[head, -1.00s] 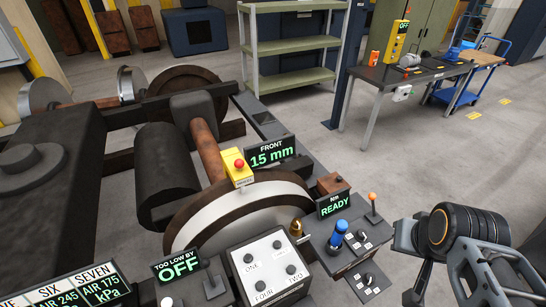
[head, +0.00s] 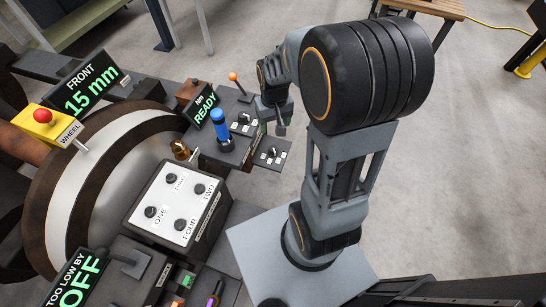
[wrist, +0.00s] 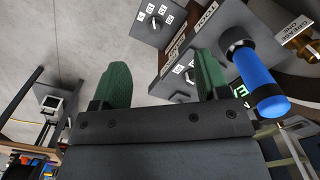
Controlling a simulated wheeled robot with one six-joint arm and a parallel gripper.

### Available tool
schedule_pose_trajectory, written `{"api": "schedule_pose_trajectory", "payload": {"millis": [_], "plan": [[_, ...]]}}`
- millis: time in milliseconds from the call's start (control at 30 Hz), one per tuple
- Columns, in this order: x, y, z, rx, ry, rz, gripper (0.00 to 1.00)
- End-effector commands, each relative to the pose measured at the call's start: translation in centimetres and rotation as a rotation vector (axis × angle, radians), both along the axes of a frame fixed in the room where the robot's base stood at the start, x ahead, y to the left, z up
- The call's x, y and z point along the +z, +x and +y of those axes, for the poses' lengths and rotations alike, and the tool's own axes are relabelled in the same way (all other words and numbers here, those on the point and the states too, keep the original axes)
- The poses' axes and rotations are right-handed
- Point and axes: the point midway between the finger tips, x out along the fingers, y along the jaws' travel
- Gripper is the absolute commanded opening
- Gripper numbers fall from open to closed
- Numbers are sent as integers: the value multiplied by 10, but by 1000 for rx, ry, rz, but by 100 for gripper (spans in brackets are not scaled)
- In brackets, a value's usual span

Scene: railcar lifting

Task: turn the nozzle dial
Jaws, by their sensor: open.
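Two small black dials on dark plates sit at the right of the bench. One is the dial near the blue handle (head: 245,119); the other is the lower dial (head: 272,154). I cannot tell by label which is the nozzle dial. In the wrist view one dial (wrist: 155,23) is beyond the fingertips, and the other dial (wrist: 190,76) is partly hidden behind the right finger. My gripper (wrist: 162,75) is open and empty, its green fingers apart, touching neither dial. In the head view my gripper (head: 281,129) hangs just above and right of the plates.
A blue upright handle (head: 220,126) stands close beside the dials; it also shows in the wrist view (wrist: 260,82). An orange-knobbed lever (head: 236,82), a READY display (head: 203,106), a brass fitting (head: 180,149) and a white four-knob panel (head: 176,206) are nearby. Open floor lies right.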

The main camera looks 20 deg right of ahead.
Motion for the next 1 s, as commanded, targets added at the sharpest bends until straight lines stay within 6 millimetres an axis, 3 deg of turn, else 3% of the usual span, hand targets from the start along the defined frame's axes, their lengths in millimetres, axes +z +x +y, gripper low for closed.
{"api": "schedule_pose_trajectory", "payload": {"millis": [33, 100, 300, 433, 567, 767, 1000], "plan": [[-47, 10, -7, 1, 7, 37, 69], [-85, 24, -15, 13, 13, 64, 69], [-168, 55, -34, 65, 26, 95, 69], [-193, 76, -42, 115, 24, 72, 69], [-183, 104, -48, 190, -1, -14, 69], [-205, 104, -48, 223, -1, -18, 69], [-252, 104, -48, 222, -1, -17, 69]]}}
